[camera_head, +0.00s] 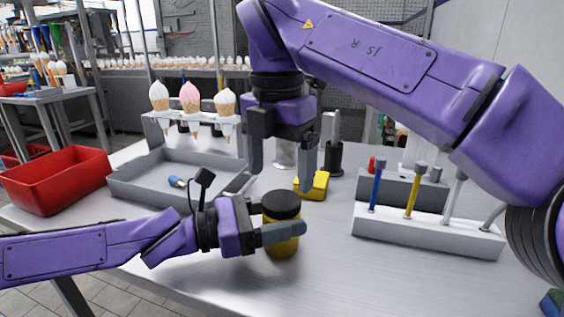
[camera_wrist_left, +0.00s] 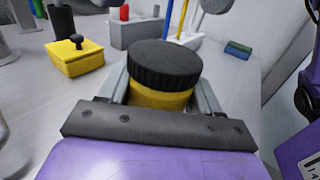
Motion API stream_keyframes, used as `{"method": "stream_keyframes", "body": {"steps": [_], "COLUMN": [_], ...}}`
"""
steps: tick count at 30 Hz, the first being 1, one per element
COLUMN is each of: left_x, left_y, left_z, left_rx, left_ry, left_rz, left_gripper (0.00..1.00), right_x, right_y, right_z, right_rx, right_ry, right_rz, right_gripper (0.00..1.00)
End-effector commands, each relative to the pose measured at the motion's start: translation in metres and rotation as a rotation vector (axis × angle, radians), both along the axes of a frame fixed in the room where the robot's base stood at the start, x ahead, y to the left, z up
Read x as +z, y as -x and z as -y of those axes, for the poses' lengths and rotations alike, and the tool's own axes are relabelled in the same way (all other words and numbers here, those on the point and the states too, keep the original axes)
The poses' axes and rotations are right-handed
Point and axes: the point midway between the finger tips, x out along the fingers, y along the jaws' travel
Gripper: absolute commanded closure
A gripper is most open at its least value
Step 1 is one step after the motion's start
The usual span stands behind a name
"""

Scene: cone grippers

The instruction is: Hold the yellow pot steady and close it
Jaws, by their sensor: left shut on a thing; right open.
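The yellow pot (camera_head: 282,246) stands upright on the table with a black ribbed lid (camera_head: 281,204) on its top. Whether the lid is screwed tight cannot be told. My left gripper (camera_head: 276,236) is shut on the pot's yellow body from the left side. In the left wrist view the pot (camera_wrist_left: 160,96) sits between the two fingers, with the black lid (camera_wrist_left: 165,64) above them. My right gripper (camera_head: 282,165) is open and empty, pointing down above and slightly behind the pot, its fingers apart. The lower part of the pot is partly hidden by my left finger.
A yellow box (camera_head: 313,187) with a black knob lies behind the pot. A grey tray (camera_head: 135,189) and a red bin (camera_head: 58,180) are at left. A white rack (camera_head: 428,233) with coloured tools stands at right. Ice cream cones stand in a holder (camera_head: 215,146) behind. The front table is clear.

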Motion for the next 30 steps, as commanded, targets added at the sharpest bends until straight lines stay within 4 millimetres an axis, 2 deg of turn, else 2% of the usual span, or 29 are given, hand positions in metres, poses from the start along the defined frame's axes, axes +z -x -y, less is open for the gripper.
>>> {"method": "stream_keyframes", "body": {"steps": [2,12,15,20,30], "left_x": [-0.002,-0.002,-0.002,-0.002,-0.002], "left_y": [0.0,0.0,0.0,0.0,0.0], "left_z": [0.0,0.0,0.0,0.0,0.0], "left_rx": [0.0,-0.001,-0.001,-0.001,-0.001], "left_ry": [-0.003,-0.003,-0.003,-0.003,-0.003], "left_rz": [-0.002,-0.002,-0.002,-0.002,-0.002], "left_gripper": [1.0,1.0,1.0,1.0,1.0], "right_x": [0.007,0.031,0.033,0.033,0.031], "right_y": [-0.003,-0.002,0.0,0.001,0.001], "right_z": [0.0,0.004,0.004,0.003,0.004], "right_rx": [0.065,0.787,0.945,1.065,1.073], "right_ry": [0.017,0.018,0.005,0.002,0.003], "right_rz": [0.014,-0.014,-0.022,-0.028,-0.031], "right_gripper": [0.13,0.13,0.13,0.13,0.13]}}
